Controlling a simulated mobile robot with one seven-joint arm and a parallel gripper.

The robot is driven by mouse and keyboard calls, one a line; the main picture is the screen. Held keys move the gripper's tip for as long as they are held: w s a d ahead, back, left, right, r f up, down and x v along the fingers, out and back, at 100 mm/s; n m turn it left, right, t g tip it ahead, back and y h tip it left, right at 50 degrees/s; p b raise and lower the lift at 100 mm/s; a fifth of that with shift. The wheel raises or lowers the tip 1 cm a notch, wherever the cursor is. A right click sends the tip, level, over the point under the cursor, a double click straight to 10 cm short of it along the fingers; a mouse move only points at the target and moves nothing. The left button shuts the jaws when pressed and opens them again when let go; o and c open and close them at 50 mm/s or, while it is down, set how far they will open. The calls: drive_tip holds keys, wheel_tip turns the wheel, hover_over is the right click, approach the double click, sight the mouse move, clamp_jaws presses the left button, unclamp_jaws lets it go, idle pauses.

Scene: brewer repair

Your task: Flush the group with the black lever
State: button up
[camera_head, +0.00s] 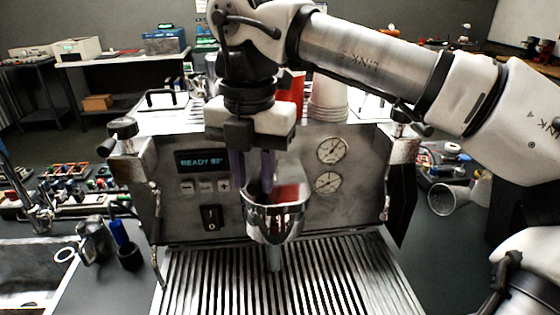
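The espresso machine (330,222) faces me, with a lit display reading READY and a temperature (200,160). The chrome group (275,222) sticks out from the middle of its front, above the slatted drip tray (200,285). My gripper (253,180) points down at the group's upper left, in front of the panel. Its two purplish fingers overlap the group's rim in this view; I cannot tell whether they touch anything or how far apart they are. A black lever is not clearly visible; it may be hidden by my gripper. A black rocker switch (210,217) is on the panel.
Steam wands hang at the machine's left (156,235) and right (386,185) sides. Cups (328,98) stand on top, behind my arm. A sink (30,270), a black tool (95,240) and a blue-handled item (120,240) are at left. A metal cup (444,199) lies right.

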sight(294, 193)
drive_tip(key=d+n, duration=0.2)
drive_tip(key=shift+s+n+p, duration=0.1)
drive_tip(key=shift+n+p, duration=0.2)
drive_tip(key=shift+d+n+p, duration=0.3)
drive_tip(key=shift+d+n, duration=0.5)
drive_tip(key=shift+n, duration=0.4)
drive_tip(key=shift+w+d+n+p, duration=0.25)
drive_tip(key=shift+d+n, duration=0.35)
drive_tip(key=shift+n, duration=0.35)
drive_tip(key=shift+w+d+n+p, duration=0.1)
drive_tip(key=shift+w+d+n, duration=0.15)
drive_tip(key=shift+d+n, duration=0.55)
drive_tip(key=shift+o, duration=0.3)
drive_tip(key=shift+a, duration=0.2)
drive_tip(key=o, duration=0.3)
drive_tip(key=shift+o, duration=0.2)
drive_tip(key=shift+r, duration=0.1)
wheel_tip(294, 193, up, 7)
